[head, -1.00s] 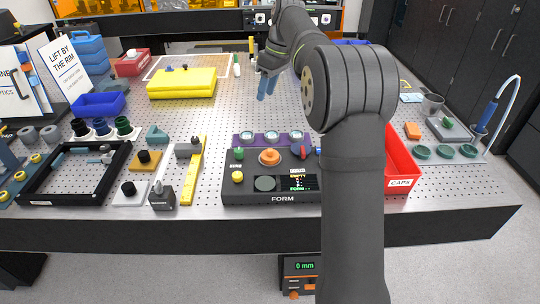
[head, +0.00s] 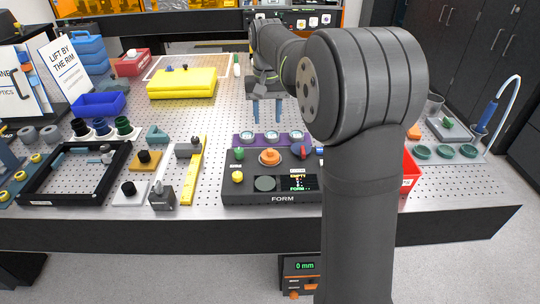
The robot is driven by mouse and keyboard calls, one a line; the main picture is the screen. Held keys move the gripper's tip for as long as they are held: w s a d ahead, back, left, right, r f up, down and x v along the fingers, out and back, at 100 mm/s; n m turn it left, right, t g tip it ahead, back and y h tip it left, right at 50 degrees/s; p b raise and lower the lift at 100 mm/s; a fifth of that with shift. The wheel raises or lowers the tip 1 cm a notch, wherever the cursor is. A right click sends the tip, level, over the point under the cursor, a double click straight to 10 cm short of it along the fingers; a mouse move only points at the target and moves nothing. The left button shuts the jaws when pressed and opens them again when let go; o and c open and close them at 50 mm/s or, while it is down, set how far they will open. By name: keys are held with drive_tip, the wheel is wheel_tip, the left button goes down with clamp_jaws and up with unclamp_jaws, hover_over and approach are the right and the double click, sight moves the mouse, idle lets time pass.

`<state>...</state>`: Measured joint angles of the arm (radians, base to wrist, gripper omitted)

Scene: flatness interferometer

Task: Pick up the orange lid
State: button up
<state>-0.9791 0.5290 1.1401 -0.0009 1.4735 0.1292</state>
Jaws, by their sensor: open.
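The orange lid (head: 270,157) is a round orange piece with a raised knob. It sits on top of the dark instrument marked FORM (head: 240,197), toward the back middle of its top. My gripper (head: 267,120) points down with two blue fingers spread apart and nothing between them. In the picture it is just above and behind the lid, beyond the purple rack (head: 239,139), apart from the lid. The lid is in plain view.
The purple rack holds several round glass pieces between my gripper and the lid. A yellow ruler (head: 193,170) lies to the left. My arm hides much of the red bin (head: 410,170).

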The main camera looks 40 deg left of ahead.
hover_over(270, 149)
drive_tip(key=f, duration=0.6)
drive_tip(key=shift+s+a+f, duration=0.15)
drive_tip(key=shift+s+f, duration=0.15)
drive_tip(key=shift+s, duration=0.05)
drive_tip(key=shift+w+d+f, duration=0.1)
drive_tip(key=shift+w+f, duration=0.05)
drive_tip(key=shift+f, duration=1.15)
drive_tip(key=shift+w+d+f, duration=0.1)
drive_tip(key=shift+f, duration=1.2)
clamp_jaws()
